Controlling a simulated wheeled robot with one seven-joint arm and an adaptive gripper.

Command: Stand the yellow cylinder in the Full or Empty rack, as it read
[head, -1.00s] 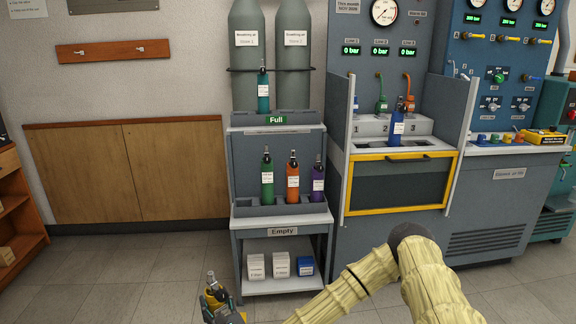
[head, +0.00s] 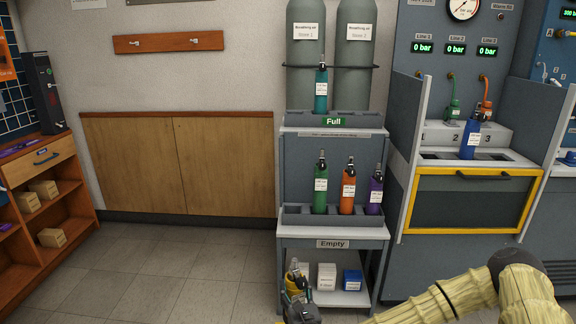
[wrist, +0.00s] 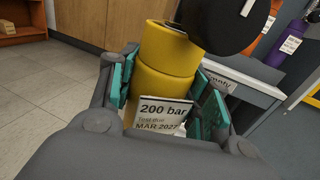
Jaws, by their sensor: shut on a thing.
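The yellow cylinder (wrist: 167,70) is between the teal pads of my gripper (wrist: 172,98) in the wrist view. Its label reads 200 bar, with a test date below. In the head view the yellow cylinder (head: 293,280) and my gripper (head: 302,308) are low, in front of the rack's lower shelf. The Full rack (head: 350,122) is the upper tier and holds one teal cylinder (head: 321,92) at its left. The Empty rack (head: 330,220) is the lower tier and holds a green (head: 320,186), an orange (head: 347,190) and a purple cylinder (head: 374,192).
A blue cylinder (head: 470,140) stands in the testbench (head: 470,200) to the right. White and blue boxes (head: 327,276) sit on the shelf under Empty. A wooden shelf unit (head: 50,190) is at left. The floor between is clear.

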